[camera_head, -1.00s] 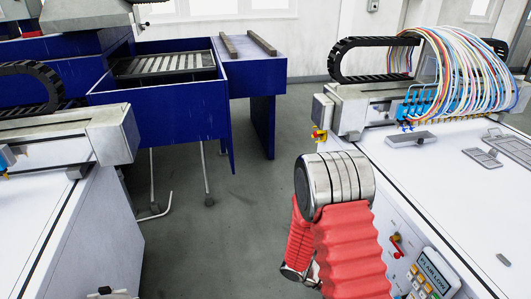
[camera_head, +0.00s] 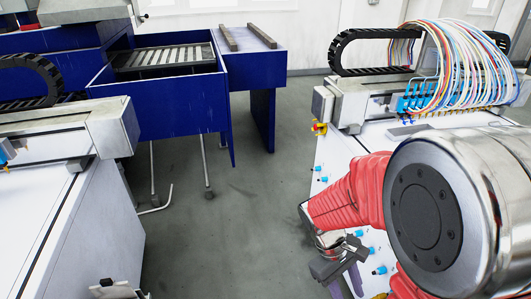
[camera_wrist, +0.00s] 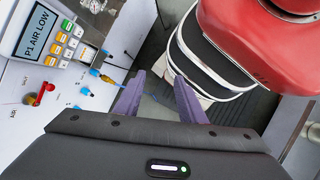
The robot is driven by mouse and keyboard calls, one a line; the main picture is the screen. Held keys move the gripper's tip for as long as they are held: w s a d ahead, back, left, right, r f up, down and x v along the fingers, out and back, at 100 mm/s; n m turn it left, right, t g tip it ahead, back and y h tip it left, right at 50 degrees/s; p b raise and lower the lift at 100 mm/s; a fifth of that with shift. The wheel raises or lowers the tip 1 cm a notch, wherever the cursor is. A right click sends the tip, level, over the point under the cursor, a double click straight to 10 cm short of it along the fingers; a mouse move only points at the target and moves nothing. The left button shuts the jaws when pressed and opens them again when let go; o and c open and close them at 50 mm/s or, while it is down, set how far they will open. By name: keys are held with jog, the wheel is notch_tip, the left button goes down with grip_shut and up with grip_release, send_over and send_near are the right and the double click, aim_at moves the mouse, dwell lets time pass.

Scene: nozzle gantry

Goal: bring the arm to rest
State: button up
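My arm, with red sleeves and bright metal joints, fills the lower right of the head view. It bends in front of the right white machine (camera_head: 480,125). My gripper (camera_wrist: 158,97) shows two purple fingers standing apart in the wrist view, with nothing seen held between them. In the head view the gripper (camera_head: 350,282) hangs low beside the machine's front, partly cut off by the bottom edge. In the wrist view the left finger is close to a blue and orange fitting (camera_wrist: 108,80); I cannot tell whether they touch. My red arm is close at upper right there.
The machine's control panel (camera_wrist: 60,42) reads "P1 AIR LOW" and has a red switch (camera_wrist: 38,94). Blue fittings (camera_head: 320,168) project from its side. Coloured hoses (camera_head: 465,65) stand on top. Clear floor (camera_head: 245,215) separates it from the left white machine (camera_head: 65,215) and blue bench (camera_head: 190,100).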

jog(key=s+a+r+m+t+y, duration=0.1)
jog(key=a+r+m+t+y, duration=0.1)
jog(key=r, duration=0.8)
jog(key=s+a+r+m+t+y, duration=0.2)
jog(key=a+r+m+t, duration=0.1)
jog(key=r+t, duration=0.4)
notch_tip(320, 180, up, 4)
jog(key=shift+f+m, duration=0.1)
jog(key=shift+m, duration=0.6)
jog(key=shift+s, duration=0.15)
jog(key=shift+c, duration=0.7)
jog(key=shift+d, duration=0.1)
